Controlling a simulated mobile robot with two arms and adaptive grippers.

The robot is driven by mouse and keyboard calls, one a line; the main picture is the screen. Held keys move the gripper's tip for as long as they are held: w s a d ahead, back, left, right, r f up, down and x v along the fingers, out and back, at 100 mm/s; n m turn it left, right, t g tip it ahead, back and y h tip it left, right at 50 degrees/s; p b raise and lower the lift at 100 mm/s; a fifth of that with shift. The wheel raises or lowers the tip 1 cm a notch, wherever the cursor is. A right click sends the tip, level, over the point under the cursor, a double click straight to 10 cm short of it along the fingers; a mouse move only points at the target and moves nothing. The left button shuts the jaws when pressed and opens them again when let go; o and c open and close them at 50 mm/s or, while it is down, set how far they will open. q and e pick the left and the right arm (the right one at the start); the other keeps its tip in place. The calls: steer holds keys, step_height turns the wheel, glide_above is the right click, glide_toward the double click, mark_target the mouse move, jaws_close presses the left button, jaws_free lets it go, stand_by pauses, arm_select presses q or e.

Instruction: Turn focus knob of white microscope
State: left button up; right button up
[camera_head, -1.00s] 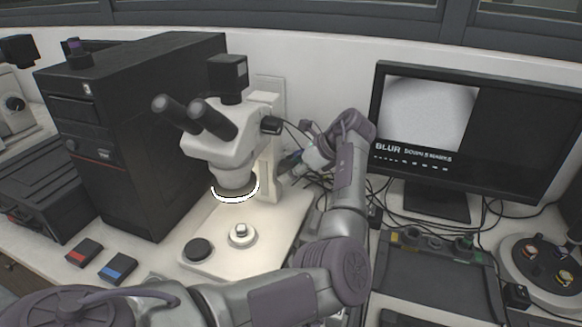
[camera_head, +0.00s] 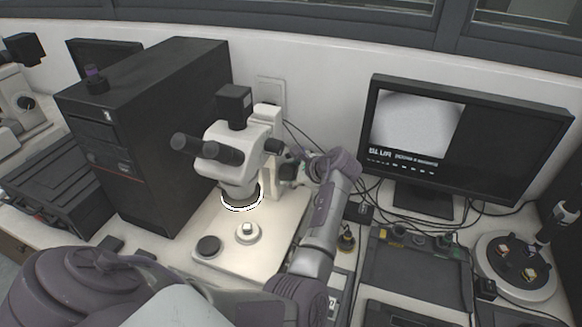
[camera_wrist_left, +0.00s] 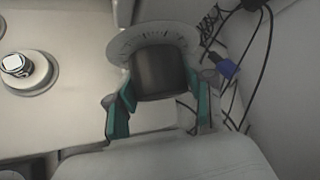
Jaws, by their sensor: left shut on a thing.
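The white microscope (camera_head: 228,150) stands on its pale base in the middle of the head view, with a lit ring under its lens. My left arm reaches around its right side, and my left gripper (camera_head: 291,170) is small there beside the column. In the left wrist view, the dark round focus knob (camera_wrist_left: 158,74), with a pale marked dial behind it, sits between the teal-lined fingers of my left gripper (camera_wrist_left: 160,105). The gripper is shut on the knob. A small sample (camera_head: 247,231) rests on the stage. My right gripper is not in view.
A black computer tower (camera_head: 150,130) stands left of the microscope. A monitor (camera_head: 465,140) at right shows a grey picture and the word BLUR. Loose cables (camera_head: 375,190) lie behind my arm. A round tray (camera_head: 515,265) sits at far right.

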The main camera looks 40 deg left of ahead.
mark_target(291, 167)
arm_select(q)
steer(key=shift+t+y, duration=0.3)
steer(key=shift+n, duration=0.3)
steer(key=o, duration=1.2)
steer(key=shift+s, duration=0.1)
steer(key=shift+c, duration=0.2)
step_height(291, 167, up, 10)
